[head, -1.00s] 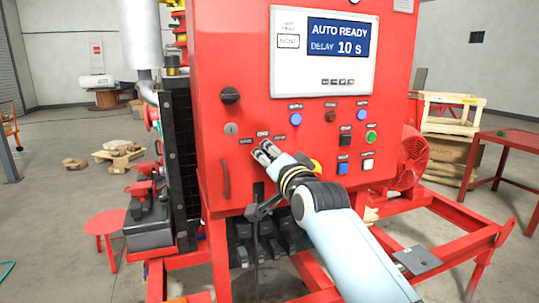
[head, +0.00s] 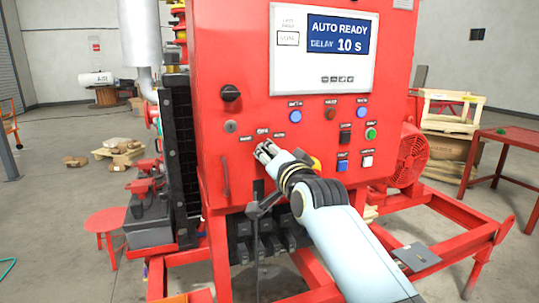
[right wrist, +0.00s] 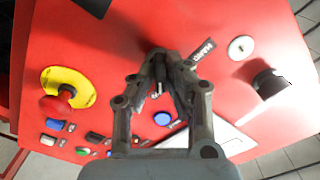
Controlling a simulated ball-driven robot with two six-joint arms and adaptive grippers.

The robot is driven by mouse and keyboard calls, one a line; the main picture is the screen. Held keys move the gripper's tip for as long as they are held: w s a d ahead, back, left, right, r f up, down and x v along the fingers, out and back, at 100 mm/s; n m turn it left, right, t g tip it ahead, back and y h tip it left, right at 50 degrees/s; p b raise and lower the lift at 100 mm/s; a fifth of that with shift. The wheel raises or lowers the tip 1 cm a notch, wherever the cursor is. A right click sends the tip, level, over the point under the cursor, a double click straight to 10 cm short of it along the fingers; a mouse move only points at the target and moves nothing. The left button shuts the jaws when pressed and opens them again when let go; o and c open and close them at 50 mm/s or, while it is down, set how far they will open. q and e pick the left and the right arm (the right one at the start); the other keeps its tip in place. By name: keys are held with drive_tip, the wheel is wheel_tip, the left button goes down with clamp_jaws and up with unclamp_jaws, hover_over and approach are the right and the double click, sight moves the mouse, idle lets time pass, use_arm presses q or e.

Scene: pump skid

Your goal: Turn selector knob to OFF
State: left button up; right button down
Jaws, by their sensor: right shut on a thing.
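The selector knob (right wrist: 159,73) is a small dark knob on the red control panel (head: 212,90), mostly hidden by my fingers. Its position labels sit around it below the display in the head view; one reads HAND in the right wrist view. My right gripper (head: 264,152) reaches in from the lower right. In the right wrist view my right gripper (right wrist: 160,72) has its fingertips closed around the knob. The knob's pointing direction cannot be told. The display (head: 338,37) reads AUTO READY, DELAY 10 s. My left gripper is not in view.
A key switch (head: 231,127) and a black rotary switch (head: 231,93) are left of the knob. A red emergency stop on a yellow base (right wrist: 84,105) and several push buttons are close to my right gripper. A red handle (head: 225,177) stands at lower left.

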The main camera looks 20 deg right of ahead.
drive_tip(key=n, duration=0.4)
drive_tip(key=shift+r+p, duration=0.1)
drive_tip(key=shift+p, duration=0.3)
drive_tip(key=n, duration=0.5)
drive_tip(key=shift+n, duration=0.3)
drive_tip(key=c, duration=1.4)
unclamp_jaws()
drive_tip(key=shift+w, duration=0.1)
drive_tip(key=shift+s, duration=0.55)
drive_tip(key=s, duration=1.1)
drive_tip(key=shift+d, duration=0.15)
